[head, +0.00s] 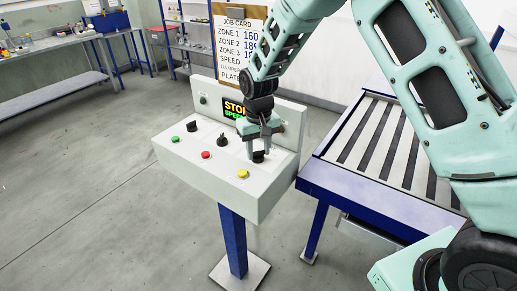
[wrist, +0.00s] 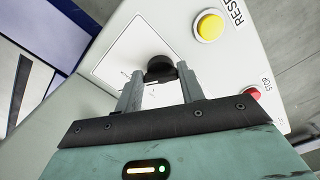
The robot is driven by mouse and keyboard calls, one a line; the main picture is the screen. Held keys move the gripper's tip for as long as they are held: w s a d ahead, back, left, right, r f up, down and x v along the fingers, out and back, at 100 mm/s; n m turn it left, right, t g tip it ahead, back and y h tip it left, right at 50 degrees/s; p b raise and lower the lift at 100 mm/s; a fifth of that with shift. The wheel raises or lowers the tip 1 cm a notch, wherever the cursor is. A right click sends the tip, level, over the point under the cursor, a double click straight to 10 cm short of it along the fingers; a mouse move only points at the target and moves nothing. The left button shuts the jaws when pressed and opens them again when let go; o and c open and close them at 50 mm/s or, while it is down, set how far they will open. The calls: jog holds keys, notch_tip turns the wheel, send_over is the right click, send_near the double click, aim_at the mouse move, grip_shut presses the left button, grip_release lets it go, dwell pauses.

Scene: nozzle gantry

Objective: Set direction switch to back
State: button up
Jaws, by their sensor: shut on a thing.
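A white control panel (head: 190,165) stands on a blue post. A black knob (head: 259,156) sits at the right of its sloped top. My gripper (head: 260,150) reaches down from above onto this knob. In the wrist view the two fingers of my gripper (wrist: 159,88) close around the black knob (wrist: 160,66), one on each side. The knob's label is mostly hidden by my fingers, so its pointing direction cannot be read. Another black knob (head: 222,140) stands further left on the panel.
The panel also has a green button (head: 175,139), a red button (head: 206,155) and a yellow button (head: 243,174), the yellow one close to my gripper. A display (head: 234,109) is partly hidden by my arm. A blue-framed slatted table (head: 325,178) stands close on the right.

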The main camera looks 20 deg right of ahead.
aim_at(258, 152)
jog(key=o, duration=1)
notch_tip(258, 152, up, 18)
jog(key=b, duration=0.4)
jog(key=shift+f, duration=0.25)
